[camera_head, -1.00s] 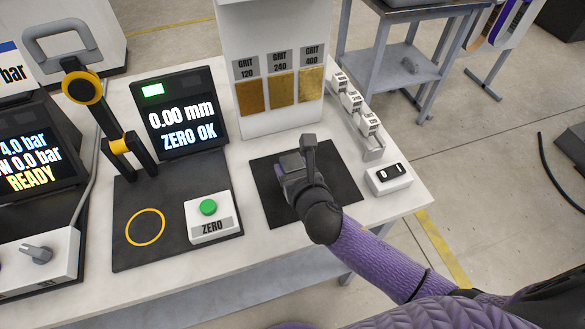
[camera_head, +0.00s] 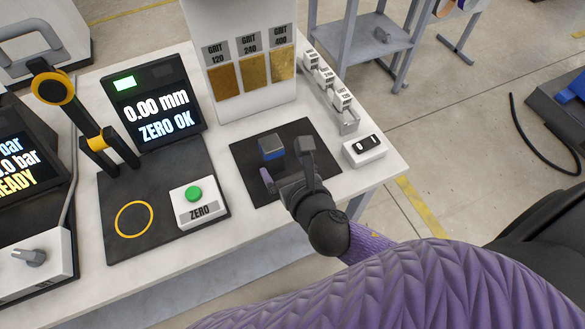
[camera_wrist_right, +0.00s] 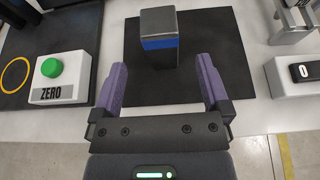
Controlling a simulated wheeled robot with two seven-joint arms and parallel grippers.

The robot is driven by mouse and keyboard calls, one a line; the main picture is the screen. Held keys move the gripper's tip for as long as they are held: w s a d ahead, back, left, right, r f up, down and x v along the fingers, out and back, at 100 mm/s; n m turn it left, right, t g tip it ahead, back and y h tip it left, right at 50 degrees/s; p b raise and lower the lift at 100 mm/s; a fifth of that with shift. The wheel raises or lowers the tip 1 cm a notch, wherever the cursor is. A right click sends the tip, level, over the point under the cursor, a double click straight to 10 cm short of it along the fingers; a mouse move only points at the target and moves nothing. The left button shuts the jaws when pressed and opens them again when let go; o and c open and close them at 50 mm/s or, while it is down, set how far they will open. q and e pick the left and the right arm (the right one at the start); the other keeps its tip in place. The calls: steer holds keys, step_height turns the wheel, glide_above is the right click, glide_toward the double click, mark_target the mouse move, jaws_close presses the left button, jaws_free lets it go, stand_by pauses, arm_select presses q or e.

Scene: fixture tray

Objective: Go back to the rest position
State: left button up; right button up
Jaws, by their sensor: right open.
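My right gripper (camera_head: 287,166) is open and empty over the near part of the black mat (camera_head: 322,134). In the right wrist view its two purple fingers (camera_wrist_right: 163,88) stand wide apart. A dark grey block with a blue band (camera_head: 271,148) stands upright on the mat, just beyond the fingertips and apart from them. It also shows in the right wrist view (camera_wrist_right: 159,38). My left gripper is in neither view.
A white box with a green ZERO button (camera_head: 199,202) sits left of the mat, before a screen (camera_head: 155,105) reading 0.00 mm. A white switch box (camera_head: 364,150) and a rack of small white blocks (camera_head: 330,88) stand at right. A grit panel (camera_head: 244,75) stands behind.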

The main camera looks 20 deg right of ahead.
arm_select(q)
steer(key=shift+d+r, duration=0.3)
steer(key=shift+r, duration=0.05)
arm_select(e)
steer(key=v, duration=0.4)
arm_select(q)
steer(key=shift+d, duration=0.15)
